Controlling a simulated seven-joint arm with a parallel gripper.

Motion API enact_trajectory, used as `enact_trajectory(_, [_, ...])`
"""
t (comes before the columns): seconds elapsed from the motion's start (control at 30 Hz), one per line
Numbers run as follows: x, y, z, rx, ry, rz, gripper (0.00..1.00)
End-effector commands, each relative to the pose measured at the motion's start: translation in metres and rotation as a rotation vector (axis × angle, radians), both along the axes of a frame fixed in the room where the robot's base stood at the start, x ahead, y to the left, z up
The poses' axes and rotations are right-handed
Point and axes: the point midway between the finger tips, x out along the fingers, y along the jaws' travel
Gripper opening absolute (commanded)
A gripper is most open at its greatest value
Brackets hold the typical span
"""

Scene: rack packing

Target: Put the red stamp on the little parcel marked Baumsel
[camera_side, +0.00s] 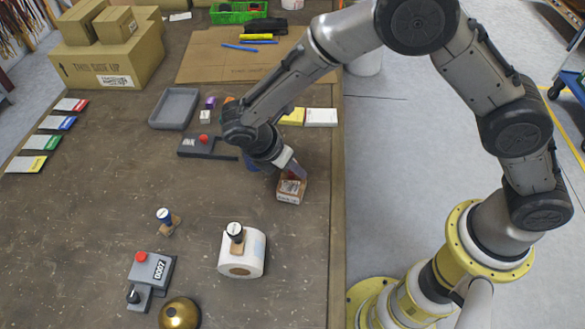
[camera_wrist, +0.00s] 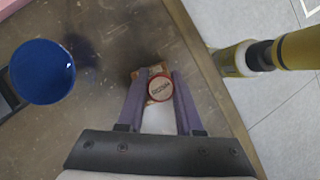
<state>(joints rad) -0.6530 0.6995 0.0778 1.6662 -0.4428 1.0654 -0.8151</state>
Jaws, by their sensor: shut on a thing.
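The little parcel (camera_side: 291,192), a small brown box with a printed label, sits on the table near its right edge in the side view. The print is too small to read there. My gripper (camera_side: 291,173) is directly above it, pointing down. In the wrist view the fingers (camera_wrist: 159,92) are closed on the red stamp (camera_wrist: 159,89), whose round pale top has a red rim and small lettering. A bit of red also shows between the fingers in the side view. Brown parcel surface (camera_wrist: 143,74) shows around the stamp. I cannot tell whether the stamp touches the parcel.
A blue cup (camera_wrist: 43,71) stands left of my gripper in the wrist view. Two other stamps stand nearby, one on the table (camera_side: 165,217), one on a white label roll (camera_side: 254,254). A grey tray (camera_side: 174,108) lies farther back. The table left of the parcel is clear.

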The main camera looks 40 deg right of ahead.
Motion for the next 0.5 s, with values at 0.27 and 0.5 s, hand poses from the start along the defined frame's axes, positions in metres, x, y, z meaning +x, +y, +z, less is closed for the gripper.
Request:
enact_trajectory(0.27, [-0.0001, 0.0002, -0.0093, 0.001, -0.001, 0.000, 0.00])
enact_trajectory(0.5, [-0.0003, 0.0002, -0.0119, 0.001, 0.000, 0.000, 0.47])
